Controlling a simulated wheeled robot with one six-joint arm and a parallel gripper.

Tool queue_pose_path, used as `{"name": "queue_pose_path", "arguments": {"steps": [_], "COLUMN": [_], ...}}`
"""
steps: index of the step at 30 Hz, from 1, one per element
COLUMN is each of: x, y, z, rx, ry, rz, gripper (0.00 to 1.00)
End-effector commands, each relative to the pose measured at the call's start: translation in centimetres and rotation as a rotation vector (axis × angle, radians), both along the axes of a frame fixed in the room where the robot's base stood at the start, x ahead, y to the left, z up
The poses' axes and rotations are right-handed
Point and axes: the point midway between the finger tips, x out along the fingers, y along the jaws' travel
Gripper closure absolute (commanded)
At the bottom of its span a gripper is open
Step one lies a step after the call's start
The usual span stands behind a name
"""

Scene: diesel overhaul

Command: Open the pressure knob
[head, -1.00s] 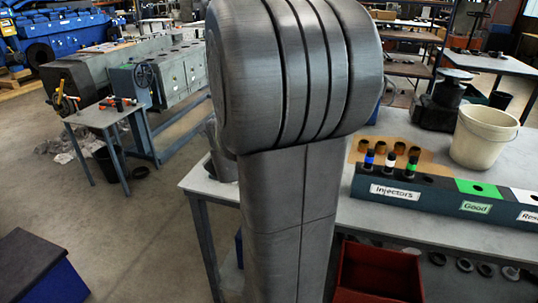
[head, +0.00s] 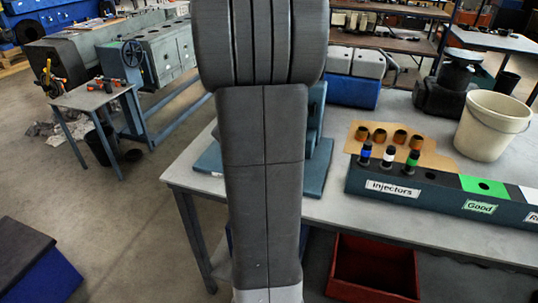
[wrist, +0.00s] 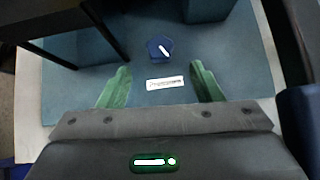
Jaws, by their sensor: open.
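The pressure knob (wrist: 159,48) is a small blue knob with a white mark on it. It sits on a teal surface (wrist: 215,85) in the wrist view, above a white label (wrist: 165,84) whose text is too blurred to read fully. My gripper (wrist: 160,80) is open, its two green fingers spread to either side of the label. The knob lies beyond the fingertips, near the middle between them, and nothing is held. In the head view my arm hides most of the teal device (head: 318,130) on the bench, and the knob and gripper are not visible there.
The grey bench (head: 330,210) carries an injector rack (head: 430,200) with several injectors, a white bucket (head: 493,125) and a blue-and-grey box (head: 352,80). A red bin (head: 375,268) is below the bench.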

Motion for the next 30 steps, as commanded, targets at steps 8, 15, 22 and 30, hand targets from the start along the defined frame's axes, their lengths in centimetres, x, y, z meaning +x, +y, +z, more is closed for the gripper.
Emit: {"name": "queue_pose_path", "arguments": {"steps": [8, 15, 22, 30], "x": [3.5, 5.8, 6.8, 6.8], "y": [-1.4, -2.3, -2.7, -2.7], "z": [-4.0, -6.4, -7.3, -7.3], "rx": [0.0, 0.0, -0.001, 0.0], "ry": [0.001, 0.001, -0.001, -0.001], "rz": [-0.001, 0.0, 0.001, 0.001], "gripper": [0.41, 0.41, 0.41, 0.41]}}
